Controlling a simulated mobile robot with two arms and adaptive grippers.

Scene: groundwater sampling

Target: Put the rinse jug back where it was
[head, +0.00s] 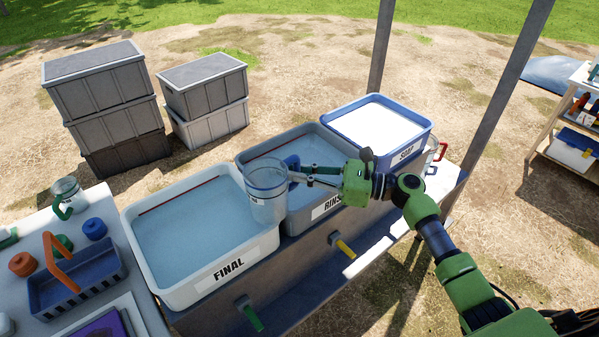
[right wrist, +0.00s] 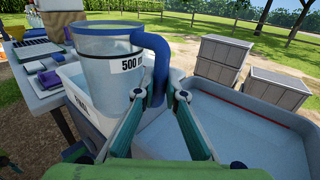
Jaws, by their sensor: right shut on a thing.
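The rinse jug (head: 266,196) is a clear jug with a blue handle. It is upright, in the air over the border between the FINAL tub (head: 152,269) and the RINSE tub (head: 306,220). My right gripper (head: 303,174) is shut on its blue handle from the right. The right wrist view shows the jug (right wrist: 105,62) with a "500" mark and the handle (right wrist: 157,60) between the fingers (right wrist: 160,88). I cannot tell whether it holds water. My left gripper is not in view.
The SOAP tub (head: 416,135), with white contents, stands beyond the RINSE tub. The left table holds a green-handled clear jug (head: 67,194), a blue caddy (head: 75,294) and several caps. Grey crates (head: 110,100) stand behind. Metal posts (head: 380,45) rise near the SOAP tub.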

